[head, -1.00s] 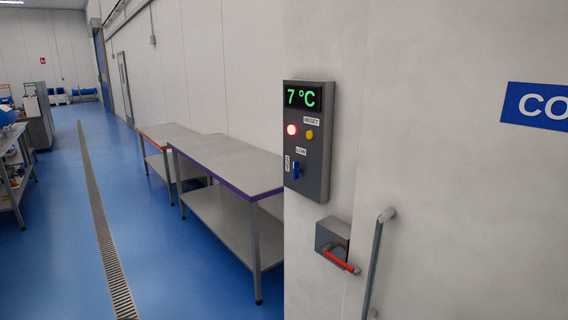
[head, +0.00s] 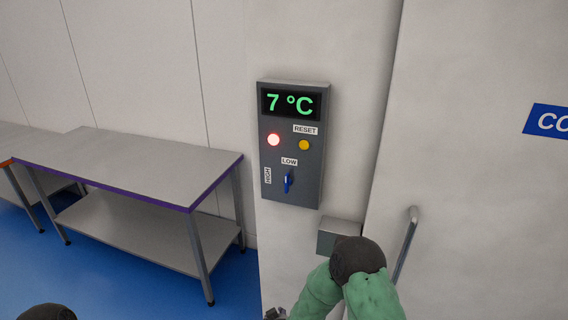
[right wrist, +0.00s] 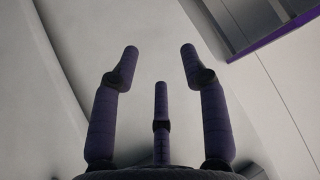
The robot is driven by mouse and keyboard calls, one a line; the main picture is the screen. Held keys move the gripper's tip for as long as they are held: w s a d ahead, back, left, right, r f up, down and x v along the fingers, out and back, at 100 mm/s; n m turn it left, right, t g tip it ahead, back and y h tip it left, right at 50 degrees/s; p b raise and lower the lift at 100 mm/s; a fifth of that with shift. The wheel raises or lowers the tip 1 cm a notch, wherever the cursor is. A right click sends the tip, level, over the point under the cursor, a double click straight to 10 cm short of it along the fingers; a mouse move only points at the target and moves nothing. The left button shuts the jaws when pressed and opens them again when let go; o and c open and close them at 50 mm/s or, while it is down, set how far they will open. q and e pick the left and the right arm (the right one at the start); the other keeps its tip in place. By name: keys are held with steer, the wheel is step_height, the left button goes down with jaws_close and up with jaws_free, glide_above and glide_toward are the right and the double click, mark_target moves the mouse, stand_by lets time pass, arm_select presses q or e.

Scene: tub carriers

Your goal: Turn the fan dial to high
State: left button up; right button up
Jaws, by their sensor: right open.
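A grey control panel (head: 292,145) is on the pale wall, with a green "7 °C" display at its top. The blue fan dial (head: 289,181) is low on the panel, and its handle stands upright. The LOW label (head: 289,161) is above the dial and the HIGH label (head: 268,175) is to its left. My right arm rises at the bottom of the head view, below and right of the dial. In the right wrist view my right gripper (right wrist: 160,52) has its fingers spread and empty, apart from the dial. My left gripper is out of view.
A grey latch box (head: 338,232) and a vertical door handle (head: 405,245) are lower right, partly behind my arm. A steel table (head: 140,165) stands left.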

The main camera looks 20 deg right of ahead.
steer(key=w+r+m+t+h+p, duration=0.1)
steer(key=w+r+t+h+p, duration=0.15)
steer(key=r, duration=0.65)
steer(key=w+r+t+h+p, duration=0.1)
steer(key=w+r+p, duration=0.3)
steer(key=r, duration=0.5)
steer(key=m+t+h+p, duration=0.25)
steer(key=h+p, duration=0.35)
steer(key=p, duration=0.3)
glide_toward(286, 183)
arm_select(q)
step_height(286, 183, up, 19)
steer(key=p, duration=0.1)
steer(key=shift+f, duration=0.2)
arm_select(e)
steer(key=shift+m+g, duration=0.25)
steer(key=shift+g, duration=0.05)
steer(key=x, duration=0.9)
steer(key=shift+w+d+r, duration=0.1)
steer(key=shift+w+r, duration=0.05)
steer(key=shift+w, duration=0.25)
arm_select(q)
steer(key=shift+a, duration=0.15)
arm_select(e)
steer(key=shift+c, duration=0.3)
steer(key=shift+r, duration=0.1)
jaws_close()
